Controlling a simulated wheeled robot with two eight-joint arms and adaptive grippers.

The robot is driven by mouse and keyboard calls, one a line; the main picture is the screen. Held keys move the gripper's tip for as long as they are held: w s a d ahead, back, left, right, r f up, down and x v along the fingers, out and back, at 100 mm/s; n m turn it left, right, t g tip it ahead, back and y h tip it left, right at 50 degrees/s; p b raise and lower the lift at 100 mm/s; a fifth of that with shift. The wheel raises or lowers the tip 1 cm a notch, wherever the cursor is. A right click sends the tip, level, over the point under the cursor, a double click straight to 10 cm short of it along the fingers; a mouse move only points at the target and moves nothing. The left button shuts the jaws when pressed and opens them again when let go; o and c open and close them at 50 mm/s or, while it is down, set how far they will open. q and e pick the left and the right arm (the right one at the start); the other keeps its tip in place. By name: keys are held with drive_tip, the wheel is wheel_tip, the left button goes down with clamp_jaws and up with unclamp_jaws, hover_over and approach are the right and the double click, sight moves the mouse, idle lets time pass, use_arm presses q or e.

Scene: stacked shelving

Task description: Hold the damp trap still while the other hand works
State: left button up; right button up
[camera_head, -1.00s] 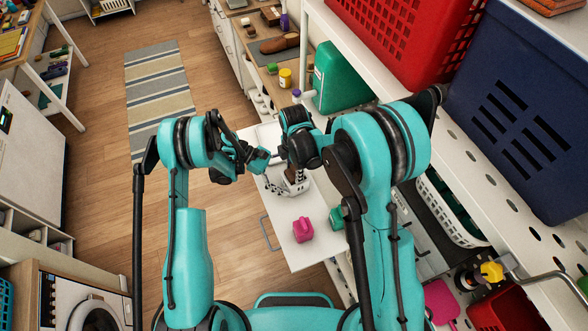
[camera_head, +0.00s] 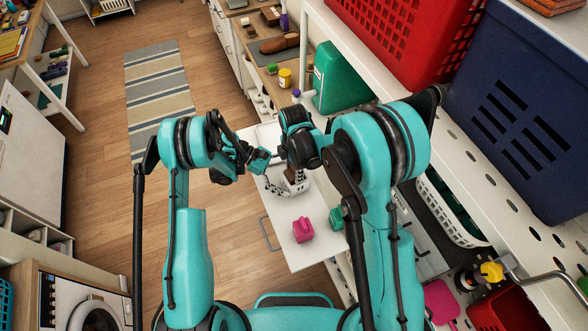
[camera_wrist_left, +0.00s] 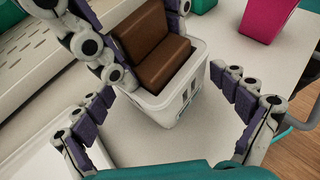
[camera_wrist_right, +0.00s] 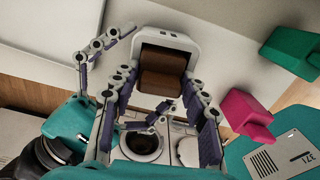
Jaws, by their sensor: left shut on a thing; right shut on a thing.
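The damp trap (camera_wrist_left: 167,105) is a white open-topped box standing on the white worktop. A brown stepped block (camera_wrist_left: 150,45) sits in its opening and also shows in the right wrist view (camera_wrist_right: 162,82). My left gripper (camera_wrist_left: 162,82) has its fingers on either side of the white box and is shut on it. My right gripper (camera_wrist_right: 158,78) reaches in from above, shut on the brown block between its fingers. In the head view the trap (camera_head: 297,181) is partly hidden by the grippers.
A pink item (camera_head: 303,230) and a green item (camera_head: 337,218) stand on the worktop (camera_head: 300,255) near the trap. Shelving with a red basket (camera_head: 410,35) and a navy crate (camera_head: 525,110) rises at the right. A green jug (camera_head: 340,78) stands behind. Open floor lies left.

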drive_tip(key=shift+a+r, duration=0.15)
drive_tip(key=shift+r, duration=0.55)
idle(0.5)
use_arm(q)
drive_tip(key=shift+c, duration=0.7)
use_arm(e)
drive_tip(key=shift+r, duration=2.55)
use_arm(q)
drive_tip(key=c, duration=0.6)
use_arm(e)
drive_tip(key=shift+r, duration=0.4)
use_arm(q)
clamp_jaws()
use_arm(e)
drive_tip(key=shift+r, duration=0.25)
use_arm(q)
drive_tip(key=c, duration=0.6)
unclamp_jaws()
drive_tip(key=v, duration=0.7)
drive_tip(key=shift+w+a+r, duration=0.1)
drive_tip(key=shift+a, duration=0.15)
